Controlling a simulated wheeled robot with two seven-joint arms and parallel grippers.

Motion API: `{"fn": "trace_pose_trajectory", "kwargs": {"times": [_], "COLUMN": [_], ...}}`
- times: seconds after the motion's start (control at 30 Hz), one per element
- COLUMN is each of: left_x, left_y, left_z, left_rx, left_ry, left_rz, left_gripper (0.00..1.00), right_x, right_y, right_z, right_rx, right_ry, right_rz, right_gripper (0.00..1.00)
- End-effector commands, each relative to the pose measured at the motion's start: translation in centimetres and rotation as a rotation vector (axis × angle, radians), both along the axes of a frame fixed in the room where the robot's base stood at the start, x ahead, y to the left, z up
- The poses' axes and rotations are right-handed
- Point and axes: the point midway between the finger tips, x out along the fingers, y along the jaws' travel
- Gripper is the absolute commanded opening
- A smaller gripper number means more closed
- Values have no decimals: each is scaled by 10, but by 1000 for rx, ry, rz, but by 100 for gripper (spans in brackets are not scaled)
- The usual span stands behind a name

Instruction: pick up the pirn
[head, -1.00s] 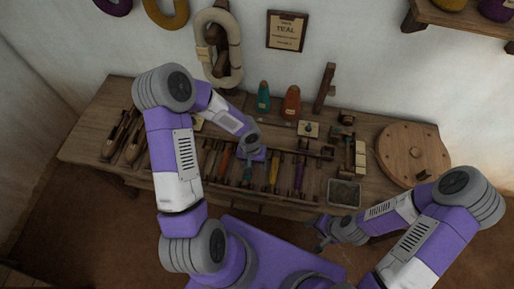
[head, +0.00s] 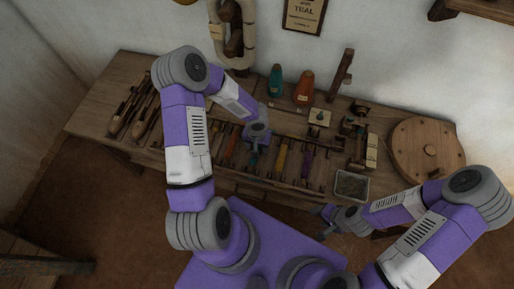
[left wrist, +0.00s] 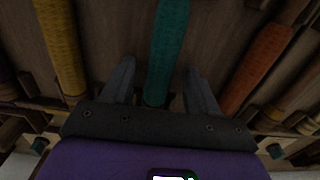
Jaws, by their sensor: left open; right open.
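A teal pirn (left wrist: 170,40) runs lengthwise between the two fingers of my left gripper (left wrist: 160,70) in the left wrist view. The fingers stand open, one on each side of it, with gaps visible. An orange pirn (left wrist: 260,68) lies to its right and a yellow pirn (left wrist: 58,40) to its left. In the head view my left gripper (head: 254,152) is over the row of pirns on the bench and mostly hides the teal one. My right gripper (head: 327,218) is open and empty in front of the bench, low and away from the pirns.
Shuttles (head: 132,112) lie at the bench's left. A teal cone (head: 275,80) and an orange cone (head: 304,88) stand behind the row. A grey tray (head: 365,199) and a round wooden lid (head: 426,150) are at the right. A wall sign (head: 303,14) reads TEAL.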

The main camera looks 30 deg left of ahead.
Motion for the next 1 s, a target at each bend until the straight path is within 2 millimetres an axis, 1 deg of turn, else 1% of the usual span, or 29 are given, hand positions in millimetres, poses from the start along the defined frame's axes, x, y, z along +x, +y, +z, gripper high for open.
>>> {"fn": "trace_pose_trajectory", "kwargs": {"times": [0.03,0.07,0.4,0.43,0.63,0.73,0.87,1.0], "left_x": [0,0,0,0,0,0,1,1], "left_y": [0,0,0,0,0,0,0,0], "left_z": [0,0,0,0,1,8,30,61], "left_rx": [0,0,0,0,0,0,1,1], "left_ry": [0,0,0,0,0,-1,-4,-4], "left_rz": [0,0,0,0,0,1,1,1], "left_gripper": [60,55,3,0,0,0,0,0], "right_x": [0,0,0,0,0,0,0,0], "right_y": [0,0,0,0,0,0,0,0], "right_z": [0,0,0,0,0,3,11,22], "right_rx": [0,0,0,0,0,0,0,0], "right_ry": [0,0,0,0,0,0,0,0], "right_rz": [0,0,0,0,0,0,0,0], "right_gripper": [55,55,55,55,55,55,55,55]}}
